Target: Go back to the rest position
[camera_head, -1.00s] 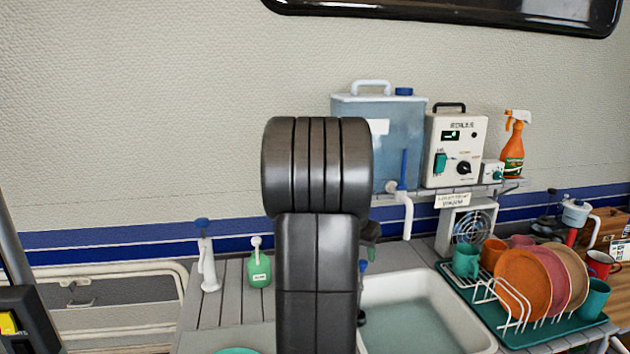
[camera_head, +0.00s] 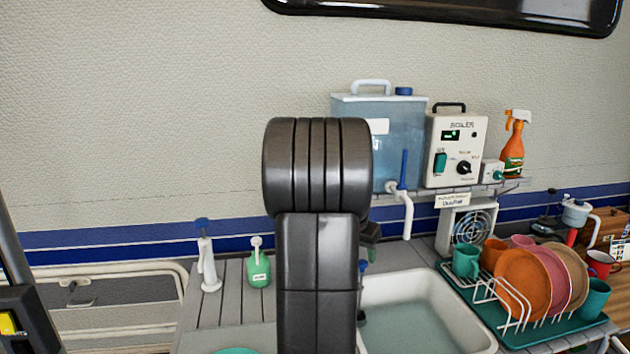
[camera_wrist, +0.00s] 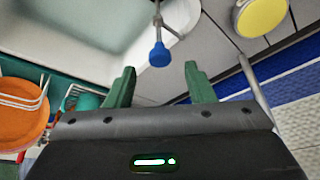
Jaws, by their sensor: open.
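My gripper (camera_wrist: 160,85) shows in the wrist view with its two green fingers apart and nothing between them. Beyond the fingertips is a blue tap knob (camera_wrist: 159,54) on a pale stem, apart from the fingers as far as I can tell. In the head view my dark arm stands upright in the middle, in front of the counter and the left edge of the sink (camera_head: 420,310). It hides most of the gripper there.
A dish rack (camera_head: 510,315) with plates and mugs stands right of the sink. A green soap bottle (camera_head: 259,268) and a white dispenser (camera_head: 208,265) stand on the left counter. A shelf holds a blue water tank (camera_head: 385,125), a boiler (camera_head: 455,150) and an orange spray bottle (camera_head: 513,148).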

